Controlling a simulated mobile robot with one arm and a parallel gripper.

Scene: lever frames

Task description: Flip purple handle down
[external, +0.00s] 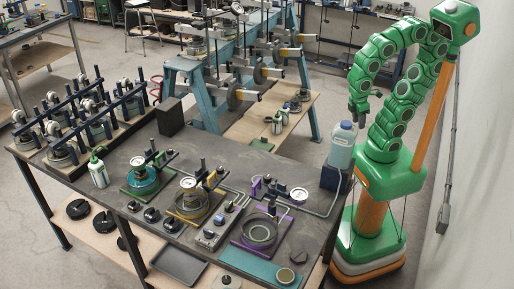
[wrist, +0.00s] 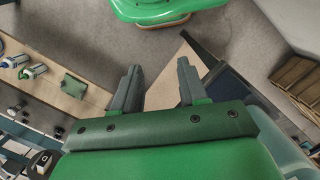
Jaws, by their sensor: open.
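Purple parts show on the right-hand device on the dark workbench in the external view: a small upright purple piece (external: 256,187) beside a dial gauge (external: 299,195), and a purple-edged base plate (external: 236,243) under a round dark ring. I cannot tell for certain which purple piece is the handle, or its exact tilt. My gripper (external: 361,108) hangs in the air behind and to the right of the bench, well apart from the purple parts. In the wrist view my gripper (wrist: 157,88) is open, with nothing between its two fingers. No purple part shows there.
A teal-ringed device (external: 143,181) and a yellow-edged device (external: 193,206) stand left of the purple one. A blue-capped jug (external: 341,147) on a dark block stands at the bench's right end, near my arm. A grey tray (external: 179,265) lies lower down in front.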

